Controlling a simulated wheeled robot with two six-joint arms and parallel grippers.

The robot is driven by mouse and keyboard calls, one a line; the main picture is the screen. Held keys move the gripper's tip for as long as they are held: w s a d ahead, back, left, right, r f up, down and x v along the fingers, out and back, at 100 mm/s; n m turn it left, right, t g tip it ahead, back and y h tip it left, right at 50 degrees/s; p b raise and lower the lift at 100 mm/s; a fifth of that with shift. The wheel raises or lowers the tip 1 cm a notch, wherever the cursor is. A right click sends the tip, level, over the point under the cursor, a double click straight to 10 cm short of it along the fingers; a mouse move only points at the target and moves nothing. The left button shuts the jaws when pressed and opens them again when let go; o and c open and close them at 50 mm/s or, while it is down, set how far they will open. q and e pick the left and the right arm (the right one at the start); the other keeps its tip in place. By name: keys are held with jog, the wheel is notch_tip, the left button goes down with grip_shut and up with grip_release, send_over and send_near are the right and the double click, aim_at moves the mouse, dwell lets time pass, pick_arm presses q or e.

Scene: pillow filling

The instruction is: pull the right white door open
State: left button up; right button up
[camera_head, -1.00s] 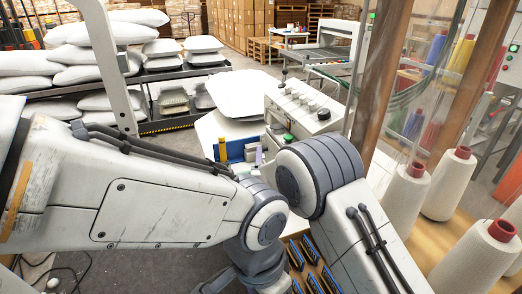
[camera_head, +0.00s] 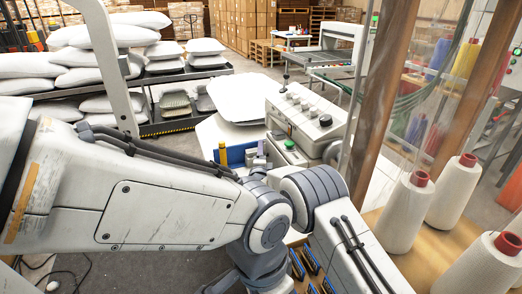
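My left arm (camera_head: 165,205) comes in from the left and ends in a grey joint (camera_head: 270,222) at the lower middle. My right arm (camera_head: 350,245) rises from the lower right to a ribbed grey joint (camera_head: 310,195) beside it. The two arms overlap closely in the picture. I cannot tell whether they touch. I cannot make out either gripper; the arms' far ends are out of frame or hidden. No white door can be identified with certainty in this view.
A white machine with knobs (camera_head: 305,120) and a blue bin (camera_head: 237,153) stand beyond my arms. Several thread cones (camera_head: 405,215) stand at right, near brown posts (camera_head: 383,95). Pillows (camera_head: 125,35) lie stacked on a rack at back left. Grey floor shows between.

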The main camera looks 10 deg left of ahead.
jog(key=shift+w, duration=0.35)
grip_shut()
dwell(1.3)
